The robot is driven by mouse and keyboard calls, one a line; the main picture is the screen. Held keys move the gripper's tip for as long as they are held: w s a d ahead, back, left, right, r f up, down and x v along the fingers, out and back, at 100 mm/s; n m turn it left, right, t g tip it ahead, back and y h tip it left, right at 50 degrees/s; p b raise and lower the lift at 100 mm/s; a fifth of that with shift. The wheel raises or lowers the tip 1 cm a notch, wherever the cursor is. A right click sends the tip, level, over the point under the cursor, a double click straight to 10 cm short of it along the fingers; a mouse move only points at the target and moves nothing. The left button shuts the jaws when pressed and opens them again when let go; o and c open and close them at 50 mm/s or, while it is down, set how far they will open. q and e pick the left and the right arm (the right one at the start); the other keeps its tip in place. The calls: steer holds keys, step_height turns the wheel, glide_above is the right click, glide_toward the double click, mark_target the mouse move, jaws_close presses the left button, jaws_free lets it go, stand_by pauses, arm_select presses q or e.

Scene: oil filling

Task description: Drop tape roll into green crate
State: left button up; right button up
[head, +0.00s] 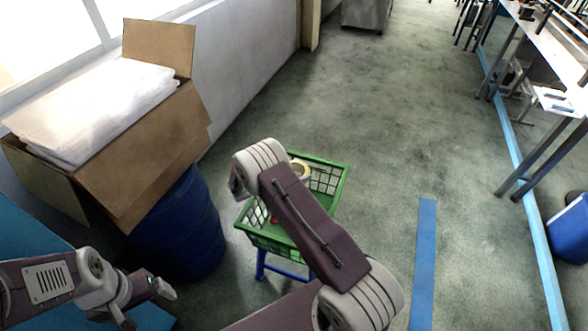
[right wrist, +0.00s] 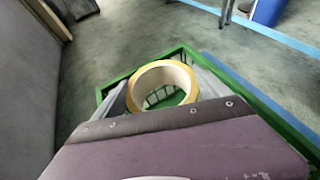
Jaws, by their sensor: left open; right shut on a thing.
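The tape roll (head: 300,168), yellowish with a pale core, shows beside my right arm in the head view. In the right wrist view the tape roll (right wrist: 137,88) sits between the grey fingers of my right gripper (right wrist: 164,86), which is shut on it. The green crate (head: 341,185) has mesh sides; its rim also shows in the right wrist view (right wrist: 250,100). The roll appears over the crate's opening; its height above the crate is hard to tell. My right arm hides part of the crate. My left gripper (head: 145,305) is open and empty at the lower left.
The crate rests on a blue stand (head: 262,266). A small red thing (head: 273,219) shows inside the crate. A blue barrel (head: 183,235) under an open cardboard box (head: 150,160) stands to the left. Tables (head: 545,45) stand at the right. The floor between is clear.

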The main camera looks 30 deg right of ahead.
arm_select(q)
step_height(320, 180, down, 2)
steer(key=shift+b, duration=0.55)
arm_select(e)
step_height(320, 180, down, 3)
steer(key=shift+r, duration=0.2)
steer(key=o, duration=1.3)
arm_select(q)
steer(key=shift+r+p, duration=0.35)
steer(key=shift+r, duration=0.05)
arm_select(e)
steer(key=shift+o, duration=0.2)
steer(key=v, duration=0.9)
